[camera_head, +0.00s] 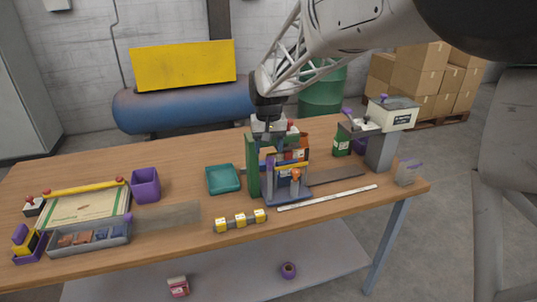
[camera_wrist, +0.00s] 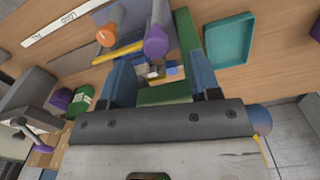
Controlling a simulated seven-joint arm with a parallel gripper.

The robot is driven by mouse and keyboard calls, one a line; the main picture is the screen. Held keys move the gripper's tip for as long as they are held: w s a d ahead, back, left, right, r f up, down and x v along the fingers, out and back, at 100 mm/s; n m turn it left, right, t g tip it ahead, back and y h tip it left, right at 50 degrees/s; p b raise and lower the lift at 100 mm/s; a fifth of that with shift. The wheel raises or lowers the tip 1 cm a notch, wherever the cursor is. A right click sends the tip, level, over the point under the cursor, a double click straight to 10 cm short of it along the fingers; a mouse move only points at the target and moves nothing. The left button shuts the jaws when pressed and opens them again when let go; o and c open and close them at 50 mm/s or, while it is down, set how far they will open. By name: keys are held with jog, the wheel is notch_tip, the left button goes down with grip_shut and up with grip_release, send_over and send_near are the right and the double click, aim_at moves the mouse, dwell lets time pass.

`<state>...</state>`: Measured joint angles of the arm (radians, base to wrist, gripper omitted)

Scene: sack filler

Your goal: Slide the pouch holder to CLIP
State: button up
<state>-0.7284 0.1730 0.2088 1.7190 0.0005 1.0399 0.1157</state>
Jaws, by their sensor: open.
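The pouch holder (camera_head: 288,188) appears to be the blue-grey carriage with an orange knob (camera_head: 296,174), standing near the middle of the table's front half. Its orange knob also shows in the wrist view (camera_wrist: 106,37), beside a purple-topped post (camera_wrist: 156,42). A tall green panel (camera_head: 252,166) stands at its left. A white label strip (camera_head: 328,197) runs along the front; "LOAD" is readable on it in the wrist view (camera_wrist: 75,17), but CLIP is not. My gripper (camera_wrist: 160,72) is open above the holder, with small coloured pieces below between its fingers. Contact cannot be told.
A grey track (camera_head: 335,176) runs right from the holder toward a grey-white machine (camera_head: 390,115) with a purple-tipped lever. A green container (camera_head: 342,145) stands beside it. A teal tray (camera_head: 223,180) and yellow-white blocks (camera_head: 240,220) lie left of the holder.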

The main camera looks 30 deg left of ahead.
jog(key=shift+r, duration=1.7)
jog(key=shift+d+r, duration=0.2)
jog(key=shift+d, duration=0.35)
jog(key=s+d+r+m, duration=0.1)
jog(key=s+d+r, duration=0.15)
jog(key=d, duration=0.85)
jog(key=s+d+r+m+t, duration=0.1)
jog(key=s+d, duration=0.2)
jog(key=d, duration=0.8)
jog(key=s+d+r+m, duration=0.2)
jog(key=s+d, duration=0.1)
jog(key=d, duration=0.8)
jog(key=s+d+f+m, duration=0.1)
jog(key=s+d+f, duration=0.1)
jog(key=s+d, duration=0.7)
jog(key=s+d+f+m+t, duration=0.1)
jog(key=s+d+f+m, duration=0.1)
jog(key=s+d, duration=0.8)
jog(key=shift+s+f+t, duration=0.3)
jog(key=shift+s+f, duration=0.5)
jog(key=shift+s, duration=0.3)
